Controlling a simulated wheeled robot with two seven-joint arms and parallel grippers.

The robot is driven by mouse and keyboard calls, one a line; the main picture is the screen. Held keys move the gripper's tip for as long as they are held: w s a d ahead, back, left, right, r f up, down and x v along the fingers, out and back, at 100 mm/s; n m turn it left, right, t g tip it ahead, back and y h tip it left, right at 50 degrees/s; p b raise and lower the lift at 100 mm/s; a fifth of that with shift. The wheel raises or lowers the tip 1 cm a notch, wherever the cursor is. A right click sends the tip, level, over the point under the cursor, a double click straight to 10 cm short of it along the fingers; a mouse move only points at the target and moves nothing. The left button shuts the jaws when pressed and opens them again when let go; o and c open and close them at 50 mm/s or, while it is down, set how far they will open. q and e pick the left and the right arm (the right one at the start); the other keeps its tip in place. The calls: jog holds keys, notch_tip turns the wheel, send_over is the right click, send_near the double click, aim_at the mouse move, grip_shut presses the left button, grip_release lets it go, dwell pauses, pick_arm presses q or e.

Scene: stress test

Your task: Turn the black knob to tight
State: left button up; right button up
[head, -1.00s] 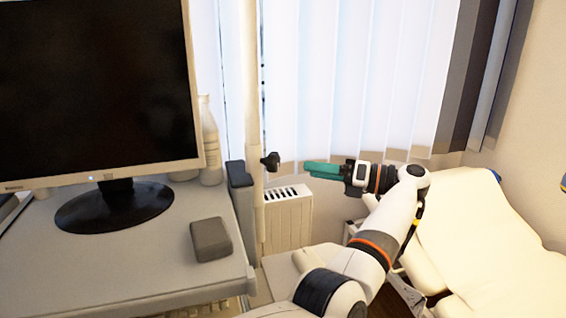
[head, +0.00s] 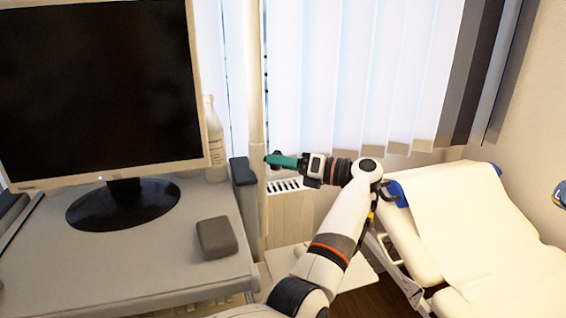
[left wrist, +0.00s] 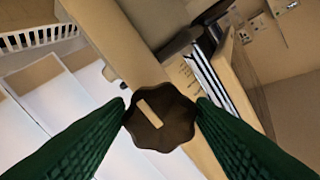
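The black knob is a dark, lobed knob with a pale bar mark on its face. It sits in the middle of the left wrist view (left wrist: 172,128). In the head view only a bit of the knob (head: 276,154) shows behind my green fingertips, on the pale upright pole (head: 257,110). My left gripper (head: 272,160) has its fingers apart. In the left wrist view its green fingertips (left wrist: 161,104) lie on either side of the knob, close to its edges. I cannot tell whether they touch it. My right gripper is not in view.
A monitor (head: 95,85), a grey box (head: 216,238) and a white bottle (head: 213,140) stand on the desk (head: 150,250) at left. A white radiator (head: 290,210) is below the gripper. A cream couch (head: 470,225) is at right, with window blinds (head: 350,70) behind.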

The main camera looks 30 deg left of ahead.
pick_arm(q)
jog(key=c, duration=0.6)
jog(key=shift+o, duration=0.2)
jog(key=shift+m, duration=0.3)
jog(key=shift+r+m+p, duration=0.1)
jog(key=shift+m+p, duration=0.5)
jog(key=shift+m, duration=4.7)
